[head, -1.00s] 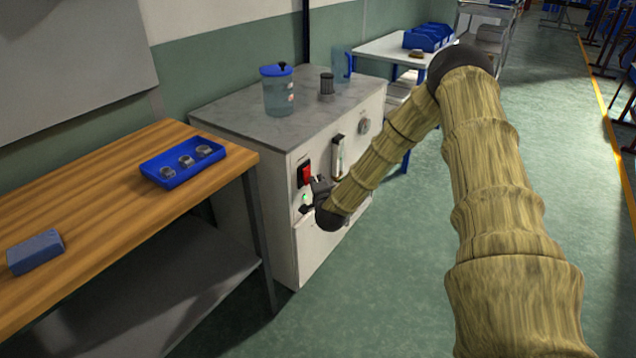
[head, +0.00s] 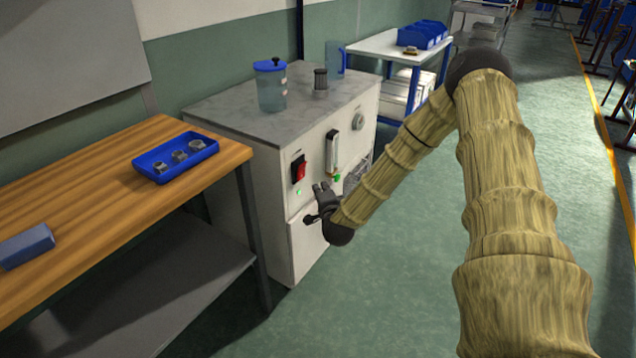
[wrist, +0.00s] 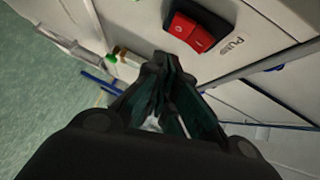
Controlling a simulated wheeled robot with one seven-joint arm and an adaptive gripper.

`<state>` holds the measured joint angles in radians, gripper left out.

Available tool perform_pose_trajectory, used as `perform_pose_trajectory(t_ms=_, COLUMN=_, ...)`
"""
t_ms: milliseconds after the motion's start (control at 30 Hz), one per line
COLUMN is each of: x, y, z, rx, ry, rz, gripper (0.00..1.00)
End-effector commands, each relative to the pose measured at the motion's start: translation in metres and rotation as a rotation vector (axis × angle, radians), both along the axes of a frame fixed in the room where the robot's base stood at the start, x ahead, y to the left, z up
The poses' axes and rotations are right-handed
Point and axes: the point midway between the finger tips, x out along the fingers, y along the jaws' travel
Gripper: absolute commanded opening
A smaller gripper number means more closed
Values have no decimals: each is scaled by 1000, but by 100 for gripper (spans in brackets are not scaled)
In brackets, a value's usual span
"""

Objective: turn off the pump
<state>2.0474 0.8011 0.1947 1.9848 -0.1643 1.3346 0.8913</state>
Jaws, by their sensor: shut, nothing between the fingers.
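The pump switch is a red rocker in a black frame (head: 299,168) on the front of the white cabinet (head: 305,247). It also shows in the wrist view (wrist: 190,33), with "PUMP" printed beside it and a circle and a bar on the rocker. I cannot tell surely which half is pressed. A small green lamp (head: 299,191) glows below the switch. My gripper (head: 318,189) is shut and empty, just in front of the panel, below and right of the switch. In the wrist view its closed fingertips (wrist: 161,60) appear apart from the rocker.
A clear flow tube (head: 332,152) with a green knob (head: 337,178) and a round dial (head: 358,121) are right of the switch. A blue-lidded jar (head: 271,90) stands on the cabinet. A wooden bench (head: 100,180) with a blue tray (head: 150,172) is at left.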

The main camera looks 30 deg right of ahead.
Motion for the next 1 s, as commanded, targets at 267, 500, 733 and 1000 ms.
perform_pose_trajectory(t_ms=267, x=-42, y=14, z=0, rx=2, ry=1, rz=-3, gripper=0)
perform_pose_trajectory(t_ms=500, x=-55, y=20, z=0, rx=1, ry=0, rz=-2, gripper=0)
perform_pose_trajectory(t_ms=733, x=-55, y=21, z=0, rx=1, ry=0, rz=-1, gripper=0)
perform_pose_trajectory(t_ms=1000, x=-54, y=21, z=0, rx=1, ry=0, rz=-1, gripper=0)
